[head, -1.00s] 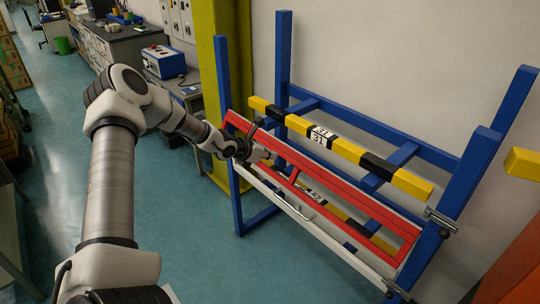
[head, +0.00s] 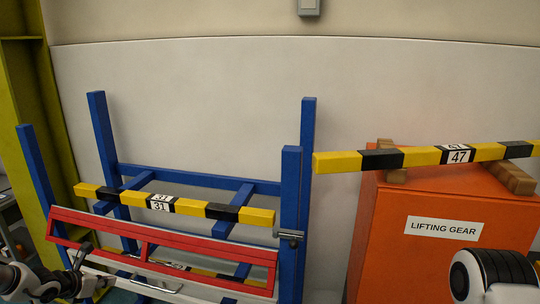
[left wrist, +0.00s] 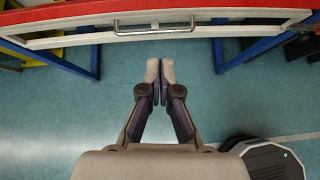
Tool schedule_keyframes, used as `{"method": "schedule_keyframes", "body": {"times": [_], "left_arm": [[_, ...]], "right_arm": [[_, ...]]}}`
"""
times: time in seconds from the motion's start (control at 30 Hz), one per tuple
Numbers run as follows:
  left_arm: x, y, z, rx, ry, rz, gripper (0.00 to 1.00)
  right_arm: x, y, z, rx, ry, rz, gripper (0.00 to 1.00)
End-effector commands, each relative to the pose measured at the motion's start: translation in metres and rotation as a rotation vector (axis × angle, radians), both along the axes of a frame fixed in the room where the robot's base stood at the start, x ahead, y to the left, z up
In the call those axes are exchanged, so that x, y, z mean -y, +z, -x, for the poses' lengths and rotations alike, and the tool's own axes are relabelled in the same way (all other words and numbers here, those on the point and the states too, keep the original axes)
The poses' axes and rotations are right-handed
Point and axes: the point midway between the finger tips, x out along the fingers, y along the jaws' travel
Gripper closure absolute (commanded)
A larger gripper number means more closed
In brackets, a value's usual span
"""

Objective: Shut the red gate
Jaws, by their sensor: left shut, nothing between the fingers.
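The red gate (head: 190,241) is a long, low red frame across the front of a blue stand (head: 291,190). Its right end is by the right front post, its left end by the left post. I cannot tell whether it is latched. A pale lower rail with a metal handle (head: 157,286) runs below it; red and pale bars and the handle (left wrist: 155,29) also show in the left wrist view. My left gripper (left wrist: 160,75) is shut and empty, pointing at the handle with floor visible between. In the head view it (head: 84,250) overlaps the gate's lower left. My right gripper is out of view.
A yellow-black beam marked 31 (head: 175,204) lies above the gate. Another, marked 47 (head: 425,156), lies over an orange lifting gear box (head: 390,240) at right. A metal bracket (head: 290,236) projects at the right post. A yellow column (head: 38,100) stands at left.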

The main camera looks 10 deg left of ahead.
Motion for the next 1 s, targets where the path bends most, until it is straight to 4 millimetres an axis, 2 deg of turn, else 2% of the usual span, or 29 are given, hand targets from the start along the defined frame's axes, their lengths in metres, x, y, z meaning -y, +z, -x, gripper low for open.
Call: {"method": "schedule_keyframes", "body": {"times": [0.03, 0.07, 0.1, 0.17, 0.2, 0.27, 0.3, 0.37, 0.43, 0.47, 0.5, 0.57, 0.6, 0.7, 0.77, 0.8, 0.87, 1.0], "left_arm": [[0.030, -0.018, 0.003, -0.062, -0.076, -0.030, 1.00], [0.051, -0.030, 0.008, -0.099, -0.135, -0.051, 1.00], [0.079, -0.048, 0.018, -0.156, -0.229, -0.085, 1.00], [0.120, -0.078, 0.043, -0.255, -0.388, -0.147, 1.00], [0.145, -0.096, 0.064, -0.322, -0.503, -0.192, 1.00], [0.177, -0.122, 0.102, -0.421, -0.687, -0.267, 1.00], [0.195, -0.137, 0.130, -0.485, -0.823, -0.320, 1.00], [0.217, -0.157, 0.178, -0.577, -1.046, -0.407, 1.00], [0.235, -0.174, 0.238, -0.664, -1.352, -0.521, 1.00], [0.241, -0.178, 0.265, -0.687, -1.510, -0.579, 1.00], [0.246, -0.181, 0.301, -0.697, -1.745, -0.664, 1.00], [0.253, -0.180, 0.340, -0.636, -2.081, -0.782, 1.00], [0.258, -0.177, 0.355, -0.552, -2.269, -0.856, 1.00], [0.277, -0.166, 0.368, -0.265, -2.562, -1.014, 1.00], [0.287, -0.162, 0.366, -0.111, -2.628, -1.087, 1.00], [0.293, -0.160, 0.362, -0.030, -2.650, -1.135, 0.96], [0.298, -0.161, 0.351, 0.046, -2.654, -1.209, 0.75], [0.298, -0.161, 0.347, 0.054, -2.652, -1.240, 0.75]], "right_arm": [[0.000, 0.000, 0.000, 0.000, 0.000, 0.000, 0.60], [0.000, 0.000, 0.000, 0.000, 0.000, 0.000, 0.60], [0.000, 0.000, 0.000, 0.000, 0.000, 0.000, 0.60], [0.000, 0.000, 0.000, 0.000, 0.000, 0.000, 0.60], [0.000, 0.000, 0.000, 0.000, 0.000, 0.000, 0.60], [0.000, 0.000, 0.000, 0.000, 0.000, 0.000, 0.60], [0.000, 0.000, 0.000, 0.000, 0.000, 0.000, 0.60], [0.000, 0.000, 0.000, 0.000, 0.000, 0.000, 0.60], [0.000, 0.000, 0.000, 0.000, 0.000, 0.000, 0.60], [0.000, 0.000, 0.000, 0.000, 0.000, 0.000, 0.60], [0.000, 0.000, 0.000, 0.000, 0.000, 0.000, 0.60], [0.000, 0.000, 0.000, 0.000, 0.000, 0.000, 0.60], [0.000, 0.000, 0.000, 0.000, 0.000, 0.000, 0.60], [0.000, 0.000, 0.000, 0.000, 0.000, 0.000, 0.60], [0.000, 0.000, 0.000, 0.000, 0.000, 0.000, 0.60], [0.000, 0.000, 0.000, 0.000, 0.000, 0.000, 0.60], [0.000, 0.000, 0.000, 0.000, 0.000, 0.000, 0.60], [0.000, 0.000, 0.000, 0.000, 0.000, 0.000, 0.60]]}}
